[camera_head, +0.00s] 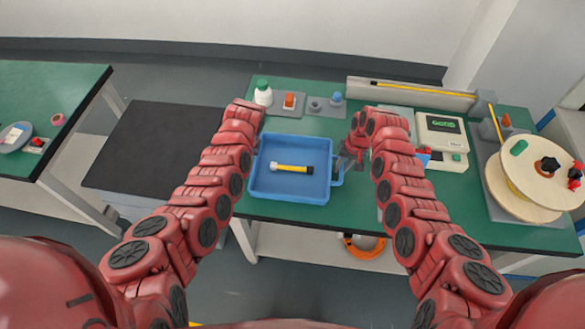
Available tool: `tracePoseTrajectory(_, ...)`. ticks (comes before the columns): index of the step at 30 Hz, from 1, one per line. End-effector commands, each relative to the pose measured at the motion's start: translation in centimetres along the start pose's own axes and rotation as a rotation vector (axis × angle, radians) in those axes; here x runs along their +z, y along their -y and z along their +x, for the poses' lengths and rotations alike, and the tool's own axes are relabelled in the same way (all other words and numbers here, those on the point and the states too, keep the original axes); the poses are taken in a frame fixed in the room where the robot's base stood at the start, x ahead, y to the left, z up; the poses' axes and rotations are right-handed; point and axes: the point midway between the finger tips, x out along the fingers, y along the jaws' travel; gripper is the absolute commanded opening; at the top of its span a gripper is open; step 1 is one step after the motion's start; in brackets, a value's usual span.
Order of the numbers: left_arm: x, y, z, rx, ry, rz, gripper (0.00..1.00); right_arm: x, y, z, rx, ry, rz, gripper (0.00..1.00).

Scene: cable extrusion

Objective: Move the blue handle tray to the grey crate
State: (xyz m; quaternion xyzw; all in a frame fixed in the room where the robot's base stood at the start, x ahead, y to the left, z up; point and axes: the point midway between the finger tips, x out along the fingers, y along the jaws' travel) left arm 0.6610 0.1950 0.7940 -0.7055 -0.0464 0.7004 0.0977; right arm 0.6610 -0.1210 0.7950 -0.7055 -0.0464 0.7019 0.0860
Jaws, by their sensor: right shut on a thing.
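The blue handle tray (262,183) is at the front edge of the green table, between my two arms. A small rod, yellow with a black end and a white end, lies in it. My right gripper (346,166) is shut on the tray's right handle. My left arm reaches to the tray's left side; its wrist and forearm hide the left gripper and the left handle. A grey box with a flat black top (150,150), which looks like the grey crate, stands left of the green table. I cannot tell whether the tray touches the table.
Behind the tray are a white bottle with a green cap (263,93) and small grey fixtures. A white device with a screen (441,135) and a large cable spool (530,185) stand to the right. The black top is bare. Another green table (60,85) is at far left.

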Motion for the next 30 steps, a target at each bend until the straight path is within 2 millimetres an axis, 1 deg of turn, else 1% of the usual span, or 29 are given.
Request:
tracePoseTrajectory(9, 0.0, 0.1, 0.0, -0.001, 0.0, 0.0, 0.0, 0.0, 0.0, -0.1, 0.001, -0.001, 0.001, 0.0)
tracePoseTrajectory(13, 0.0, 0.1, -0.5, -0.001, 0.0, 0.0, 0.0, 0.0, 0.0, -0.5, 0.001, -0.001, 0.001, 0.0)
tracePoseTrajectory(17, 0.0, 0.4, -1.6, -0.001, 0.0, -0.001, 0.0, 0.0, 0.2, -1.6, 0.001, -0.001, 0.0, 0.0)
tracePoseTrajectory(24, 0.0, 1.0, -4.3, -0.001, 0.0, -0.001, 0.0, 0.0, 0.8, -4.3, 0.001, -0.001, 0.0, 0.0)
tracePoseTrajectory(27, 0.0, 1.1, -5.0, -0.001, -0.001, -0.001, 0.0, 0.0, 0.9, -5.0, 0.001, -0.001, 0.0, 0.0)
tracePoseTrajectory(30, 0.0, 1.1, -5.1, -0.001, -0.001, -0.001, 0.0, 0.0, 0.9, -5.1, 0.001, -0.001, 0.001, 0.0)
